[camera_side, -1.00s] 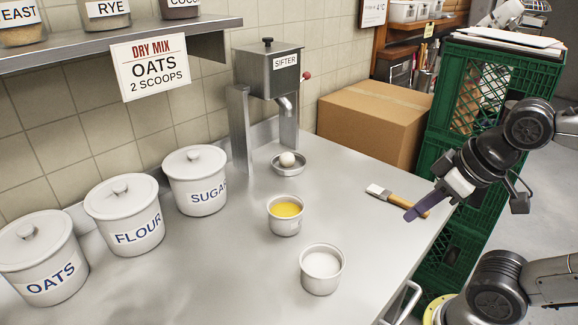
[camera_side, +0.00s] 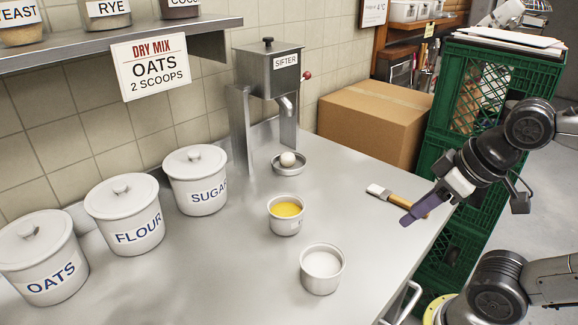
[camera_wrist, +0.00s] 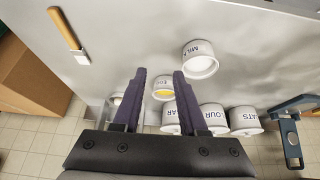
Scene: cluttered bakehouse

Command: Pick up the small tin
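My gripper (camera_side: 406,219) is at the counter's right edge, apart from both tins. In the wrist view its purple fingers (camera_wrist: 158,74) are spread with nothing between them.
A pastry brush (camera_side: 384,192) lies near my gripper. A shallow dish with an egg (camera_side: 288,170) sits below the sifter (camera_side: 268,75). Lidded OATS, FLOUR (camera_side: 124,215) and SUGAR canisters line the wall. A cardboard box (camera_side: 375,120) and green crates (camera_side: 490,90) stand at right.

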